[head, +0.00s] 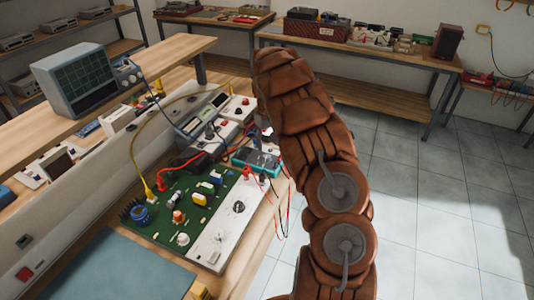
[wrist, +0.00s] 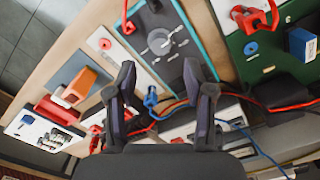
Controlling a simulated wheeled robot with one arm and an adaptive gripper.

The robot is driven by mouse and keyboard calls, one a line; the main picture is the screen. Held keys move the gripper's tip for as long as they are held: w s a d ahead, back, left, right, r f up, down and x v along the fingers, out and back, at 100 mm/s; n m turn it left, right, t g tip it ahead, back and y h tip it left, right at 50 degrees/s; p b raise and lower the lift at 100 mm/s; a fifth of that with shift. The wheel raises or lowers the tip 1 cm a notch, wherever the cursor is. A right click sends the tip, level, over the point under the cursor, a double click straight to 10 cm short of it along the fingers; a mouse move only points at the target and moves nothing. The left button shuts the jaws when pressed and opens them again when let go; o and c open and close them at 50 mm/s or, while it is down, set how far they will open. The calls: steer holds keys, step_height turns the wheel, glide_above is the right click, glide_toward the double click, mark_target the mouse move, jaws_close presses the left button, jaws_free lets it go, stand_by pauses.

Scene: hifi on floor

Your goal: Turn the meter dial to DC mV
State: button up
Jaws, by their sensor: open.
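The meter (wrist: 190,47) has a dark face and a teal edge. In the wrist view it lies at the top centre, with a round grey dial (wrist: 160,42) and light marks around it; the marks are too small to read. In the head view the teal-edged meter (head: 257,160) lies on the bench, partly hidden by my arm. My gripper (wrist: 158,70) is open and empty in the wrist view. Its two fingers point toward the meter, with the dial beyond and between the tips. No contact shows. My arm hides the gripper in the head view.
A green circuit board (head: 165,208) with a white knob panel (head: 213,242) sits in front of the meter. Red, black, blue and yellow leads cross the bench. An oscilloscope (head: 75,78) stands on the shelf at left. The floor (head: 420,200) at right is clear.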

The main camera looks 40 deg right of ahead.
mark_target(267, 156)
steer(key=shift+f+p, duration=1.1)
steer(key=shift+f, duration=2.1)
jaws_close()
